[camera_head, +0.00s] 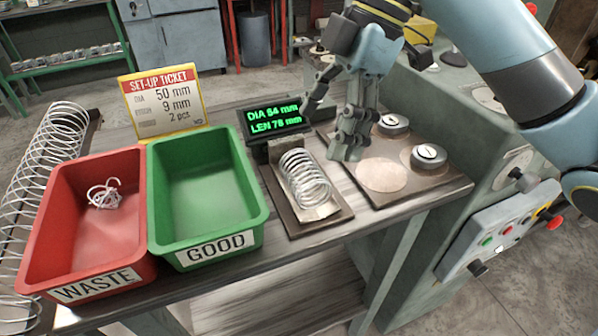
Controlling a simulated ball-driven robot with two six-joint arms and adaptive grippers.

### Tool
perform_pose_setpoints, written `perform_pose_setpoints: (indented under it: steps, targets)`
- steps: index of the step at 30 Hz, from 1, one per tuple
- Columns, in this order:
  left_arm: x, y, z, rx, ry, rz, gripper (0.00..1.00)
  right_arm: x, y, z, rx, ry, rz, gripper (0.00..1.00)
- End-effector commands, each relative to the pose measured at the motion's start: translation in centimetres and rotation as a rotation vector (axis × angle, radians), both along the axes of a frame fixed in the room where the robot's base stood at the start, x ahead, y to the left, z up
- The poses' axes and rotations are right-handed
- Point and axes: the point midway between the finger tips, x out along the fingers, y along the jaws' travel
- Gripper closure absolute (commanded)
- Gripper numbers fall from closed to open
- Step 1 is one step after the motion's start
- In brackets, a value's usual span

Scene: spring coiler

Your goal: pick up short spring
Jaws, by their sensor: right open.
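A short spring (305,178) lies in the cradle of the measuring gauge (330,213), in front of its display (272,120), which reads DIA 54 mm and LEN 76 mm. My right gripper (326,133) is open and empty. It hangs to the right of the spring, above the board with the round knobs, apart from the spring. My left gripper is out of view. A green GOOD bin (254,208) stands empty left of the gauge. A red WASTE bin (88,268) holds a tangled piece of wire (104,194).
A set-up ticket (160,102) stands behind the bins. A long coil spring (38,185) lies at the left edge. Two round weights (428,155) sit on the board at right. A control panel (497,238) hangs on the machine.

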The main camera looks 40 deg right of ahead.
Motion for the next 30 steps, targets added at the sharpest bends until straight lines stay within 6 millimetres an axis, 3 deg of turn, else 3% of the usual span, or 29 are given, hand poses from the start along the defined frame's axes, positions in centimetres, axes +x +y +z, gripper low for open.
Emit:
perform_pose_setpoints:
  steps: [3, 6, 16, 25, 30]
  targets:
    - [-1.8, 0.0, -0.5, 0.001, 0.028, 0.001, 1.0, 0.1, 0.7, -1.6, 0.002, 0.001, -0.001, 0.13]
    - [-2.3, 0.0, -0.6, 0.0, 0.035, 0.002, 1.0, 0.2, 0.9, -2.2, 0.0, 0.001, 0.0, 0.13]
    - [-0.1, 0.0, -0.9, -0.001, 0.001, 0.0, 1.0, 0.3, 3.1, -6.3, 0.002, 0.002, -0.001, 0.13]
    - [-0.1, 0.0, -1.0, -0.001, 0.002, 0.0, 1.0, 0.4, 3.2, -6.8, -0.002, 0.0, 0.001, 0.13]
    - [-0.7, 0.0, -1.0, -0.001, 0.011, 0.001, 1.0, 0.4, 3.2, -6.8, -0.002, 0.0, 0.001, 0.34]
